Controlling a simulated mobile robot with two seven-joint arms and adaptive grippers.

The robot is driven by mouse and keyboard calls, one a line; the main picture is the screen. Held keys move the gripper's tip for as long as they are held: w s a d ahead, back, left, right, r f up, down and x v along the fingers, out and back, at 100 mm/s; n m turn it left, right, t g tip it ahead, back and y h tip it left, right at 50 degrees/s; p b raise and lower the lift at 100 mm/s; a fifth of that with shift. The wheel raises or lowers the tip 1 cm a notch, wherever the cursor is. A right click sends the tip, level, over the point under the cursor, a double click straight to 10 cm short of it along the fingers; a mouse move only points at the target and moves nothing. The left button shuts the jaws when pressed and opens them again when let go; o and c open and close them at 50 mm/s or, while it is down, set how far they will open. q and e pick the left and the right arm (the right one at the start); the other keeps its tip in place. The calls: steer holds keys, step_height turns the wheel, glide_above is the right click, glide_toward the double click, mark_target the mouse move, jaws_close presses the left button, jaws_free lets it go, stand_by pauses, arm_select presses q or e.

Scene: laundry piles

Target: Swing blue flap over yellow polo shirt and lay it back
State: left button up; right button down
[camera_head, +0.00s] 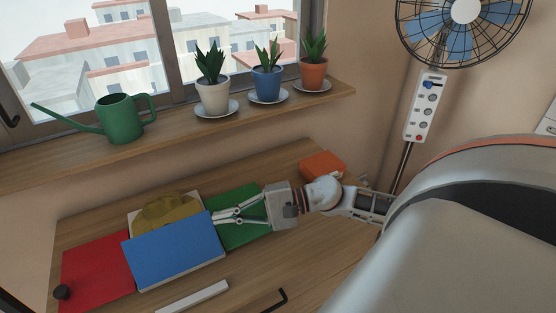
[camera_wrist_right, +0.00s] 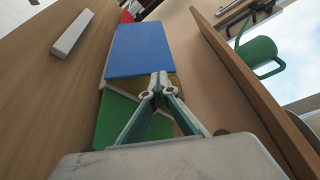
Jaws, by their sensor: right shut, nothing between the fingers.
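The blue flap (camera_head: 174,249) lies across the front part of the yellow polo shirt (camera_head: 168,211); the shirt's back part shows behind it. I cannot tell whether the flap rests flat on the shirt or is slightly raised. A red flap (camera_head: 97,268) is to the left and a green flap (camera_head: 240,232) to the right. My right gripper (camera_head: 215,216) is shut and empty above the green flap, its tips near the blue flap's right back corner. In the right wrist view, the fingertips (camera_wrist_right: 158,82) appear close to the blue flap's edge (camera_wrist_right: 139,52), with a strip of yellow shirt (camera_wrist_right: 174,82) beside them.
A white bar (camera_head: 192,297) and a black hooked rod (camera_head: 273,299) lie at the table's front. An orange box (camera_head: 323,165) is at the back right. The window sill holds a green watering can (camera_head: 120,118) and potted plants (camera_head: 267,83). A fan (camera_head: 465,15) stands at right.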

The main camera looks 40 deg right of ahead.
steer(key=shift+s+f, duration=0.2)
steer(key=shift+s, duration=0.35)
steer(key=shift+g, duration=0.7)
steer(key=s+d+r, duration=0.1)
steer(key=d, duration=0.2)
steer(key=d+r, duration=0.1)
steer(key=d, duration=0.2)
steer(key=s+d+r+b, duration=0.1)
steer(key=d, duration=0.2)
steer(key=shift+s, duration=0.35)
glide_toward(182, 220)
steer(key=shift+m+y, duration=0.3)
steer(key=w+d+f, duration=0.2)
steer(key=f, duration=0.1)
steer(key=shift+w+b, duration=0.25)
steer(key=shift+b, duration=0.15)
steer(key=p+x, duration=0.1)
steer(key=x, duration=0.9)
steer(key=shift+p, duration=0.3)
steer(key=shift+w+a+f, duration=0.15)
steer(key=shift+w+a, duration=0.1)
steer(key=shift+a, duration=0.25)
arm_select(q)
steer(key=shift+s+a+f, duration=0.25)
steer(key=shift+s+f, duration=0.05)
steer(key=shift+f, duration=0.15)
arm_select(e)
steer(key=shift+f, duration=0.1)
arm_select(q)
steer(key=shift+w+r, duration=0.1)
